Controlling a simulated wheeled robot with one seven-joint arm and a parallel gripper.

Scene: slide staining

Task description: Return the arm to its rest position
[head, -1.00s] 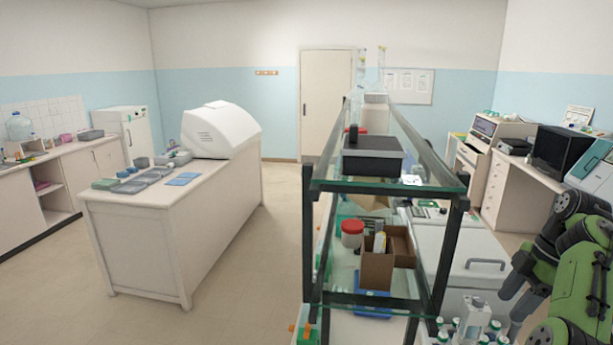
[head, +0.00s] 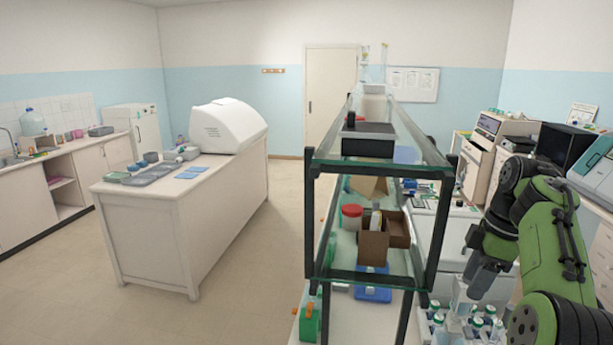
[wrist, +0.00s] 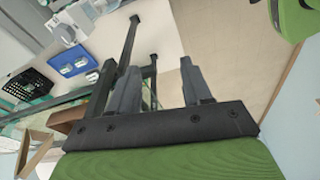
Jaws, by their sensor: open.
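My arm is green and black and stands at the right of the head view, folded in front of the right-hand bench. My gripper (wrist: 158,90) shows in the wrist view with its two grey fingers spread apart and nothing between them. The floor and a dark shelf post lie beyond the fingers. In the head view the fingertips are too small and partly hidden to make out clearly.
A glass shelf rack (head: 375,165) with dark posts stands left of my arm, holding cardboard boxes (head: 374,245) and a red-lidded jar (head: 351,217). Several bottles (head: 478,328) stand below my arm. A white island (head: 190,225) stands left, with open floor (head: 245,270) between.

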